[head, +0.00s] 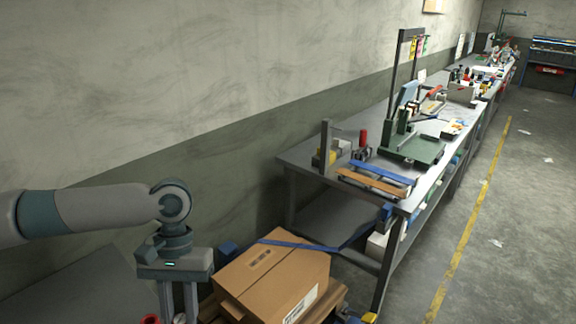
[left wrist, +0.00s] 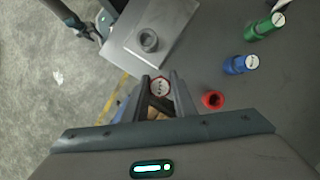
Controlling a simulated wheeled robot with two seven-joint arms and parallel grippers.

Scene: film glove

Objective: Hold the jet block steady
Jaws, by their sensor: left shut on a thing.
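My left gripper (head: 178,312) reaches down at the lower left of the head view. In the left wrist view its two fingers (left wrist: 161,82) are shut on a small red-rimmed piece with a white marked top (left wrist: 160,88). Just beyond the fingertips is a flat grey metal block (left wrist: 171,28) with a round ring-like fitting (left wrist: 149,40); it may be the jet block, but I cannot tell for sure. I cannot tell whether the held piece touches this block.
In the head view a cardboard box (head: 265,275) stands right of my gripper, before a long workbench (head: 300,157).

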